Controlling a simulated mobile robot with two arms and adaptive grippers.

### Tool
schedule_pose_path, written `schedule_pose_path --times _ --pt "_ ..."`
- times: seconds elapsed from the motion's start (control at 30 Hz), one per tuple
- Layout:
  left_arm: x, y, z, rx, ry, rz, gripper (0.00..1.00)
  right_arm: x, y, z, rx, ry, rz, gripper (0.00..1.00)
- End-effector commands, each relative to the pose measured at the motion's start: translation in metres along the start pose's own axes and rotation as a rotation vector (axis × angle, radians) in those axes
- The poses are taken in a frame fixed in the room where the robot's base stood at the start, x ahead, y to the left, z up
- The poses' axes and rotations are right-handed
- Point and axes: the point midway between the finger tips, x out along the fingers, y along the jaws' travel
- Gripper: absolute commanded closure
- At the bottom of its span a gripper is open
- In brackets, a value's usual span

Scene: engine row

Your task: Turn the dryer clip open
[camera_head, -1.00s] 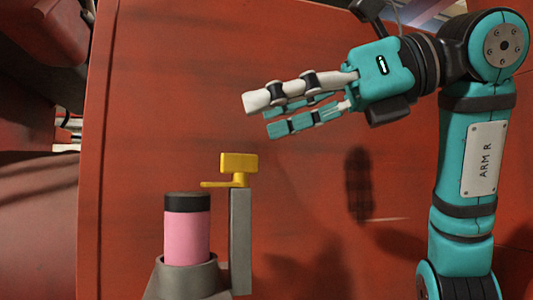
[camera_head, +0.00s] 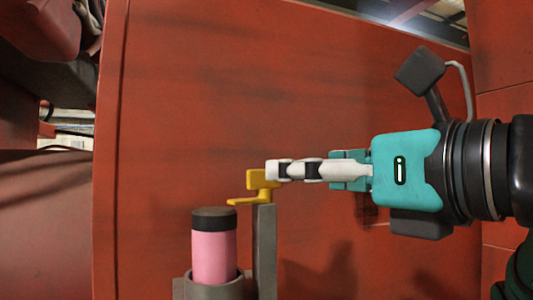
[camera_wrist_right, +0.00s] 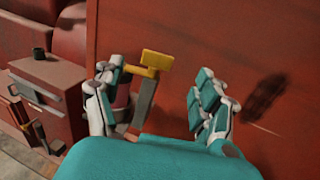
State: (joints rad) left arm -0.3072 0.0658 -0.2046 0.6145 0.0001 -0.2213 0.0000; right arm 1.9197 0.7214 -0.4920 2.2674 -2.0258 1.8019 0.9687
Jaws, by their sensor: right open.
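The yellow clip (camera_head: 261,181) sits on top of a grey post (camera_head: 264,250). Its thin arm points left over the dark cap of the pink cylinder (camera_head: 214,255), which stands upright in a grey holder. My right gripper (camera_head: 272,171) comes in from the right, and its fingertips overlap the clip's upper block in the head view. In the right wrist view the clip (camera_wrist_right: 155,60) shows beyond the two spread fingers of my gripper (camera_wrist_right: 165,85), nearer the left finger. The fingers are open. I cannot tell whether a finger touches the clip. My left gripper is not in view.
A large red panel (camera_head: 330,80) stands behind the post. Free room lies above the clip.

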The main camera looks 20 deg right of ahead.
Motion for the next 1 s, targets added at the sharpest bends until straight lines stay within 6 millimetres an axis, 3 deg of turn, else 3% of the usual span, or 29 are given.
schedule_pose_path --times 0.2,0.4,0.6,0.87,1.0 --pt "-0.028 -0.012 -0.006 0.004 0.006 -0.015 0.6 0.049 0.0 0.003 0.0 0.008 0.001 0.27" --pt "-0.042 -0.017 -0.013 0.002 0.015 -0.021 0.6 0.08 0.001 0.002 0.0 0.005 0.002 0.27" --pt "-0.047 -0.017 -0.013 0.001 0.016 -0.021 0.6 0.093 0.001 0.0 -0.002 0.001 0.001 0.27" --pt "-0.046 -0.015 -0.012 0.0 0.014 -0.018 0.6 0.095 0.001 -0.001 -0.002 0.001 0.002 0.27" --pt "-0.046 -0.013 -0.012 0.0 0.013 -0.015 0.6 0.094 0.0 -0.001 -0.002 0.001 0.001 0.43"
